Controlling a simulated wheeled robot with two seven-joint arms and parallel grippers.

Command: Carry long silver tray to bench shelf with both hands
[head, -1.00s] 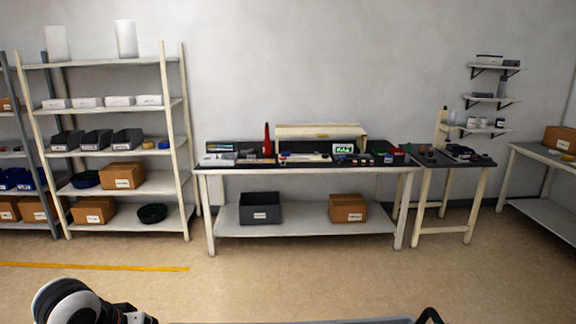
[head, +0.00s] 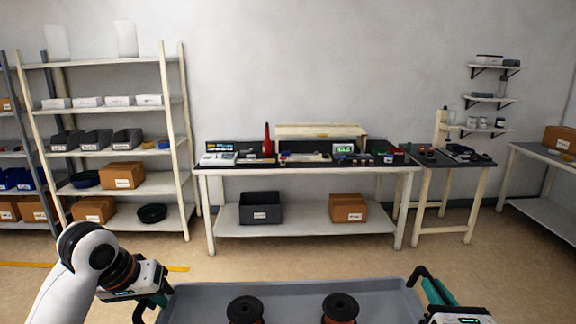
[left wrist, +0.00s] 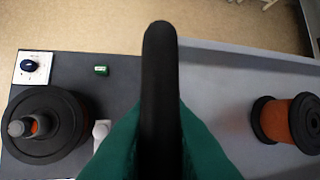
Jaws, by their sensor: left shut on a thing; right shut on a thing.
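The long silver tray (head: 290,290) shows at the bottom of the head view, cut off by the lower edge. Two dark spools with orange windings, a left one (head: 244,309) and a right one (head: 339,307), stand in it. My left gripper (head: 153,300) is shut on the tray's left black handle (left wrist: 160,90), which runs between green fingers in the left wrist view. My right gripper (head: 432,288) is shut at the right handle (head: 416,276). The bench shelf (head: 300,219) is the pale board under the middle workbench, across the floor ahead.
On the bench shelf, a dark bin (head: 260,208) and a cardboard box (head: 347,208) leave a gap between them. The bench top (head: 230,168) is crowded. A storage rack (head: 172,180) stands left. Open floor lies ahead. The left wrist view shows a dark surface with another spool (left wrist: 45,120).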

